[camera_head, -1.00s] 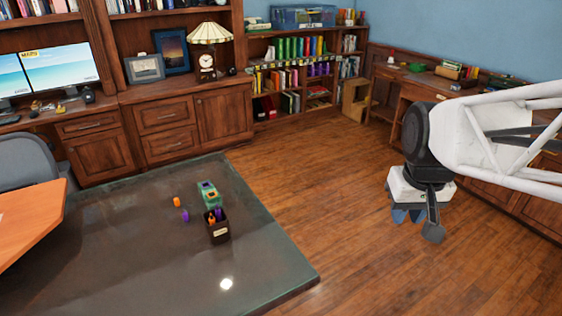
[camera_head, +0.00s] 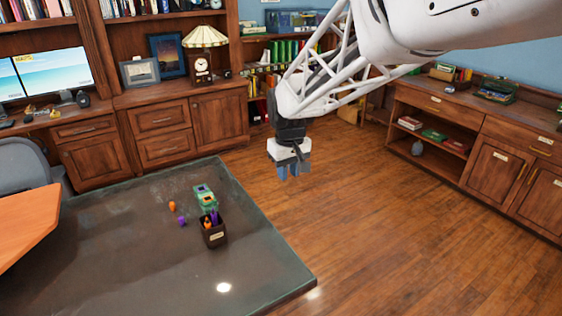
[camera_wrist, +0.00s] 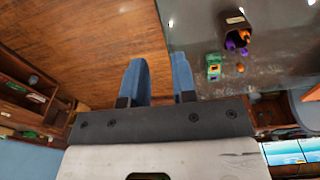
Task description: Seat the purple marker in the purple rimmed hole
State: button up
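A small purple marker (camera_head: 182,221) stands on a dark slab (camera_head: 110,250), left of a dark box (camera_head: 213,238) that holds purple and orange pieces. A green block (camera_head: 204,196) with openings on top sits behind the box; its rim colours are too small to tell surely. In the wrist view, the green block (camera_wrist: 213,66), the box (camera_wrist: 237,19) and the purple marker (camera_wrist: 244,51) are at the upper right. My gripper (camera_head: 292,174) hangs above the wood floor, right of the slab. Its blue fingers (camera_wrist: 160,82) are apart and empty.
An orange piece (camera_head: 172,206) stands close behind the purple marker. An orange desk corner (camera_head: 20,222) and a grey chair (camera_head: 25,165) are at the left. Wood cabinets line the back and right. The slab's front part is clear.

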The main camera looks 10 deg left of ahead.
jog(key=w+a+f+n, duration=0.2)
jog(key=a+f, duration=0.3)
jog(key=a, duration=0.7)
jog(key=n, duration=0.2)
send_over(215, 221)
jog(key=shift+g, duration=0.4)
jog(key=f, duration=0.8)
jog(key=shift+w+a, duration=0.35)
jog(key=shift+w, duration=0.05)
jog(key=shift+f, duration=1.2)
jog(key=shift+f, duration=0.1)
jog(key=shift+d+f, duration=0.15)
jog(key=shift+f, duration=2.4)
jog(key=shift+c, duration=0.3)
